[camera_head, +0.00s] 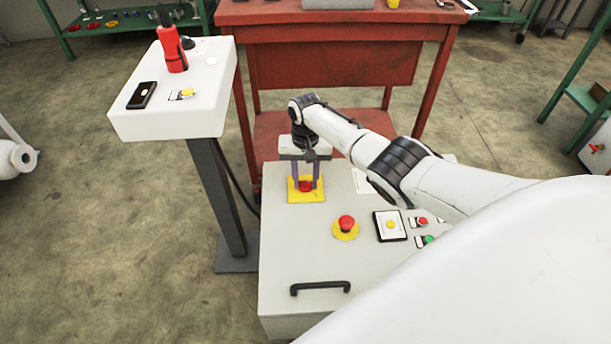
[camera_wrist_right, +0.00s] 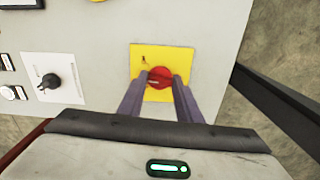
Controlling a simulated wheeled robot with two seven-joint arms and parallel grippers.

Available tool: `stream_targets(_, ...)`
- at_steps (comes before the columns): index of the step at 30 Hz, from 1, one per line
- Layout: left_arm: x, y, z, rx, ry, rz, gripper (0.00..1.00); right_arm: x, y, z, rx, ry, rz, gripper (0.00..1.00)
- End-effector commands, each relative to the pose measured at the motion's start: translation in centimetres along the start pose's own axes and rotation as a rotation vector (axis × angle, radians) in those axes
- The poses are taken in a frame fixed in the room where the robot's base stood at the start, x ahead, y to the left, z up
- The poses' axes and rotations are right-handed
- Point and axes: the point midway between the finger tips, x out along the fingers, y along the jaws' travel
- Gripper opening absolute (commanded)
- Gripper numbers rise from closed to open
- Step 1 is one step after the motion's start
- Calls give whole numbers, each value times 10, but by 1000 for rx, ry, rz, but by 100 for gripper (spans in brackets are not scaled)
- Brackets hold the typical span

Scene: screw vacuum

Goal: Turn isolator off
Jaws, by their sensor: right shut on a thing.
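The isolator is a red rotary knob (camera_head: 306,186) on a yellow square plate (camera_head: 293,195), at the far left part of a grey control cabinet's top. In the right wrist view the red knob (camera_wrist_right: 160,77) sits in the middle of the yellow plate (camera_wrist_right: 180,58). My right gripper (camera_head: 305,184) points down at the plate, one finger on each side of the knob. In the right wrist view the gripper (camera_wrist_right: 159,80) is shut on the knob, its fingertips hiding the knob's sides. My left gripper is not in view.
The cabinet (camera_head: 285,248) also bears a red emergency button (camera_head: 346,223), a yellow button (camera_head: 390,224), small red and green buttons and a black handle (camera_head: 320,287). A white pedestal panel (camera_head: 205,110) stands at left. A red table (camera_head: 330,50) stands behind.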

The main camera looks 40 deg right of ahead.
Motion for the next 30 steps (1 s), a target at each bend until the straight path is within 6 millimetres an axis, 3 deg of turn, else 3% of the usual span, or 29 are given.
stream_targets(18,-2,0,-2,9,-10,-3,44,0,0,1,-573,-2,-1,9)
stream_targets(30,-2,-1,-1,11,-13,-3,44,0,0,1,-814,-2,0,9)
